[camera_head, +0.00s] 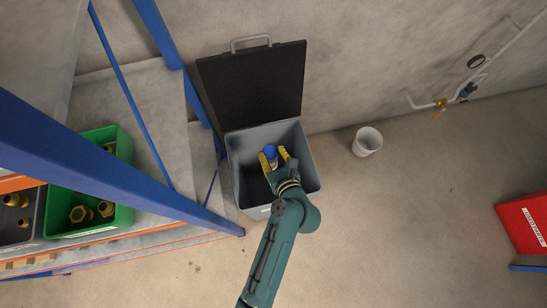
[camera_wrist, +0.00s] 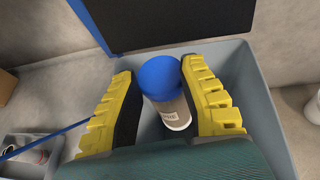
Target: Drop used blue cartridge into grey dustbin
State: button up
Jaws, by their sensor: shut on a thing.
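The used blue cartridge (camera_head: 270,153) has a round blue end and a pale labelled body. It shows in the wrist view (camera_wrist: 166,90) between the yellow fingers. My gripper (camera_head: 274,156) is shut on the cartridge, with one finger on each side of it. The grey dustbin (camera_head: 240,178) stands against the wall with its dark lid (camera_head: 254,82) swung open. My gripper and the cartridge are over the bin's open mouth in the head view. How deep they sit relative to the rim is hard to tell.
A blue-framed shelf (camera_head: 150,190) with a green crate (camera_head: 120,216) of brass fittings stands at the left. A white bucket (camera_head: 367,141) is right of the bin. A red box (camera_head: 525,225) is at far right. The floor between is clear.

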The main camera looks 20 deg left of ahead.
aim_at(274, 163)
jog(key=shift+s+f+b, duration=0.1)
jog(key=shift+f+b, duration=0.35)
notch_tip(274, 163, down, 5)
jog(key=b, duration=0.7)
jog(key=shift+r, duration=0.1)
jog(key=shift+d+r, duration=0.1)
